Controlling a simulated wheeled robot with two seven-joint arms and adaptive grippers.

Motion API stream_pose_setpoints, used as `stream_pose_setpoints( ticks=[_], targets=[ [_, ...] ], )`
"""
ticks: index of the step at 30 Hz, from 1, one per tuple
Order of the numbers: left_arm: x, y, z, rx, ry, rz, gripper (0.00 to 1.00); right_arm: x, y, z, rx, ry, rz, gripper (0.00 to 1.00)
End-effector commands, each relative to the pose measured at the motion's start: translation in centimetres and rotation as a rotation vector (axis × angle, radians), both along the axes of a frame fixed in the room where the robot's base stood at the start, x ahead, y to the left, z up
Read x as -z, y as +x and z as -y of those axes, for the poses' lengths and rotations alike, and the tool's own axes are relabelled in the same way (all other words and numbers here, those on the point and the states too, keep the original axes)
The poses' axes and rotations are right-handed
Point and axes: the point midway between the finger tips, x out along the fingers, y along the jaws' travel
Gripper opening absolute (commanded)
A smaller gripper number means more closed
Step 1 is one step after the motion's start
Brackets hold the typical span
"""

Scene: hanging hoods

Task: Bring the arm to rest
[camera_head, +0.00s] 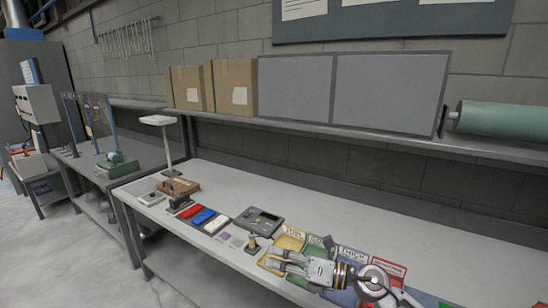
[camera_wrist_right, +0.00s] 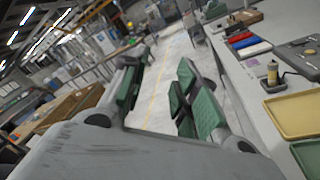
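My right arm (camera_head: 375,282) comes in at the bottom right of the head view, over the near part of the workbench. Its gripper (camera_head: 274,261) points left above the coloured trays. In the right wrist view the gripper (camera_wrist_right: 157,80) shows two green-padded fingers standing apart, with only floor seen between them. It is open and empty. My left gripper and arm are not in view.
The workbench (camera_head: 335,207) carries a yellow tray (camera_head: 291,239), a small wooden-topped post (camera_head: 252,243), a dark scale-like device (camera_head: 257,220), red and blue blocks (camera_head: 202,216) and a brown box (camera_head: 178,187). A shelf with cartons (camera_head: 235,86) hangs above. The bench's back is clear.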

Motion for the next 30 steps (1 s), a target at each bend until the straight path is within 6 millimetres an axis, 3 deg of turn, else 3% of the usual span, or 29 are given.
stream_pose_setpoints(
  ticks=[7,15,23,30],
  targets=[
    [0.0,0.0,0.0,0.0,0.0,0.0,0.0,-3.7,1.1,1.0,0.154,0.292,-0.125,0.3],
    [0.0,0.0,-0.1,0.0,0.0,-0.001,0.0,-5.5,2.8,4.3,0.342,0.582,-0.293,0.3],
    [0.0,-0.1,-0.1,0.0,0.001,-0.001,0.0,-4.6,4.2,8.8,0.54,0.832,-0.484,0.3],
    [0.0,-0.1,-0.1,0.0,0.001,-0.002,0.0,-1.6,4.5,13.1,0.738,1.032,-0.682,0.3]
  ],
)
